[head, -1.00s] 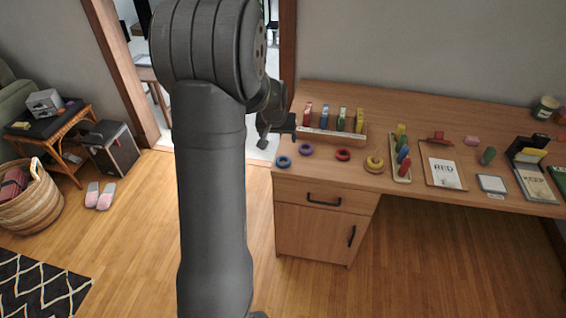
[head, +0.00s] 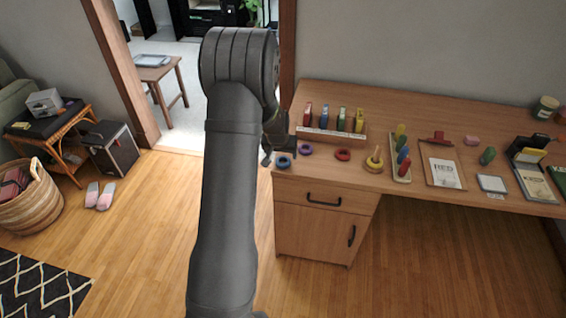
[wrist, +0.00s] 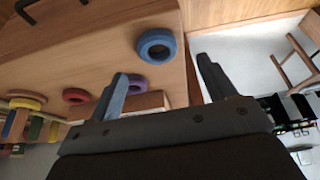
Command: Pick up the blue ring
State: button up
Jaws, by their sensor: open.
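The blue ring (head: 283,162) lies flat near the desk's left front corner. In the wrist view the blue ring (wrist: 160,46) shows whole, close to the desk's edge, with its hole visible. My gripper (wrist: 163,72) is open and empty, its two fingers apart. In that picture the ring is just beyond the fingertips, roughly between them and not touched. In the head view my gripper (head: 267,156) is at the desk's left edge, just left of the ring and partly hidden by my arm.
A purple ring (head: 305,149), a red ring (head: 343,155) and a yellow ring (head: 374,164) lie to the right. A tray (head: 401,172) and a clipboard (head: 443,172) are farther right. Floor is open left of the desk.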

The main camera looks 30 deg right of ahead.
aim_at(283, 162)
jog(key=shift+x, duration=2.65)
jog(key=shift+s+d, duration=0.1)
jog(key=c, duration=1)
